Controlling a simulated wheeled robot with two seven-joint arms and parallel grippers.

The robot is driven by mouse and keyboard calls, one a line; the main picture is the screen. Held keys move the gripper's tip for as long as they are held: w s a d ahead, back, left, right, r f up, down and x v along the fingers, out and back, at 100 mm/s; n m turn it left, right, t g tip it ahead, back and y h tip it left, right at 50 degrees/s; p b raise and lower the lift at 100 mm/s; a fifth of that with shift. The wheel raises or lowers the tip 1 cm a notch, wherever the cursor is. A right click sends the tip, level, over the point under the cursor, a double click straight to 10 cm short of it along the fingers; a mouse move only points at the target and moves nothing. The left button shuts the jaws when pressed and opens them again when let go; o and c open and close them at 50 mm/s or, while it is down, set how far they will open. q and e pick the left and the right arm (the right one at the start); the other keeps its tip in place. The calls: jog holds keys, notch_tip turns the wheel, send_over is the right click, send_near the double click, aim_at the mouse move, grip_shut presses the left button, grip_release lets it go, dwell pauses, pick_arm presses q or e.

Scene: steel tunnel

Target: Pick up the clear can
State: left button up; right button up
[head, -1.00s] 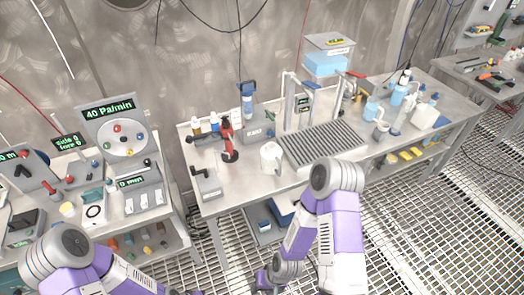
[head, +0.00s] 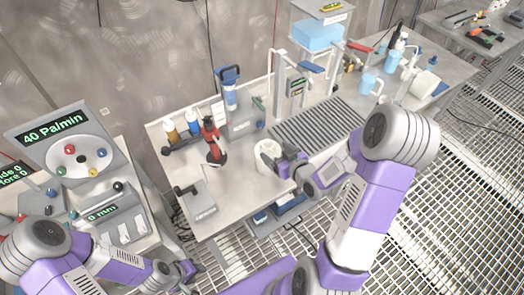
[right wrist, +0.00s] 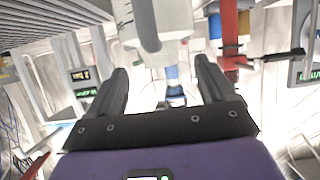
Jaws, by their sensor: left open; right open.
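The clear can (head: 268,158), a pale whitish cylinder with a handle, stands upright on the steel bench near its front edge. In the right wrist view the can (right wrist: 160,25) is large, just beyond the fingertips, and runs off the top edge. My right gripper (head: 287,165) is open and close beside the can on its right. Its two dark fingers (right wrist: 163,78) are apart with nothing held between them; whether they touch the can is unclear. My left gripper (head: 188,268) is open and low at the front left, away from the can.
A red tool on a stand (head: 213,142) is left of the can, and a grey box with a lever (head: 195,202) stands at the front left. A ribbed drain tray (head: 330,125) lies to the right. A blue-topped device (head: 230,90) stands behind.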

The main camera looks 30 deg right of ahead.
aim_at(272, 148)
jog(key=shift+x, duration=2.7)
grip_shut()
